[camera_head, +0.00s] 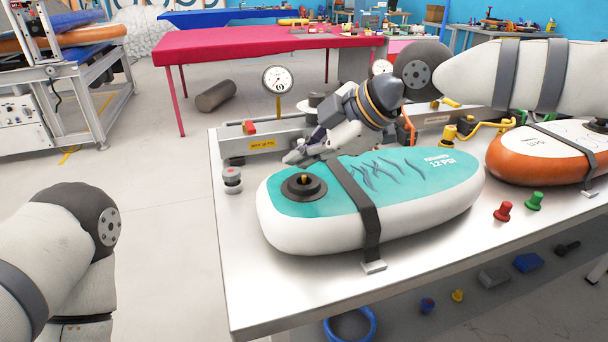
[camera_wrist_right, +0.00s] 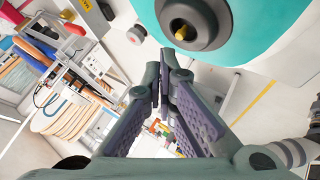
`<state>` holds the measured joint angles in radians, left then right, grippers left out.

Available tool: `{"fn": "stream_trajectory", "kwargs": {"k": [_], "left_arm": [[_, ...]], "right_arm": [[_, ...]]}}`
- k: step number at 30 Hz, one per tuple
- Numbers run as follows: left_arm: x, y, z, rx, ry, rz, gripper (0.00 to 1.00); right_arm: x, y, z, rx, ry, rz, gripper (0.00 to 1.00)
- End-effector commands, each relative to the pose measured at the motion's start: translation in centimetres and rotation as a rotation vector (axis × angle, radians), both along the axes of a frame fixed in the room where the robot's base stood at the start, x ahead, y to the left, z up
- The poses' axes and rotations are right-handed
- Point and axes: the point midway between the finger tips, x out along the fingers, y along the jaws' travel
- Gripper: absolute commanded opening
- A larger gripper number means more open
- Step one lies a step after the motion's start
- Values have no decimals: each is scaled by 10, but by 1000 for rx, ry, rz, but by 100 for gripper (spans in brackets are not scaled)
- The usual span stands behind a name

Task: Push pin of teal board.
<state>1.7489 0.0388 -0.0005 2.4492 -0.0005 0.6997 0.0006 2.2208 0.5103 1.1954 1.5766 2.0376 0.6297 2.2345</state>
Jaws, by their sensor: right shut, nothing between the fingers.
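The teal board (camera_head: 410,178) lies on the metal table, white on its sides, held by a dark strap. Its round black valve (camera_head: 289,192) is near the left end, with a small yellow pin (camera_head: 304,180) in the middle. In the right wrist view the valve (camera_wrist_right: 211,25) and the yellow pin (camera_wrist_right: 179,26) show at the top, above the fingertips. My right gripper (camera_head: 293,157) is shut and empty, behind the valve and apart from the pin; its fingers also show in the right wrist view (camera_wrist_right: 164,76). My left arm shows at lower left, its gripper out of view.
An orange board (camera_head: 520,170) lies to the right on the metal table (camera_head: 250,290). A red (camera_head: 503,211) and a green plug (camera_head: 535,201) stand in front of it. A grey-red cap (camera_head: 232,180) is left of the teal board. A pressure gauge (camera_head: 278,80) stands behind.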

Motion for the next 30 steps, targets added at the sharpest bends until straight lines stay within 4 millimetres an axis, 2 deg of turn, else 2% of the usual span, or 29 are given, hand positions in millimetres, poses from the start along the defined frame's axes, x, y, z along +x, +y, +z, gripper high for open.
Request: {"fn": "stream_trajectory", "kwargs": {"k": [5,12,18,30], "left_arm": [[1,0,1,0,-3,0,40],[14,0,13,0,-52,0,40],[20,0,19,0,-74,1,40],[20,0,18,0,-73,1,40]], "right_arm": [[0,0,2,-1,1,0,0],[-1,0,38,1,-7,0,0],[-1,0,58,0,-3,0,0],[0,0,57,1,4,1,0]]}}
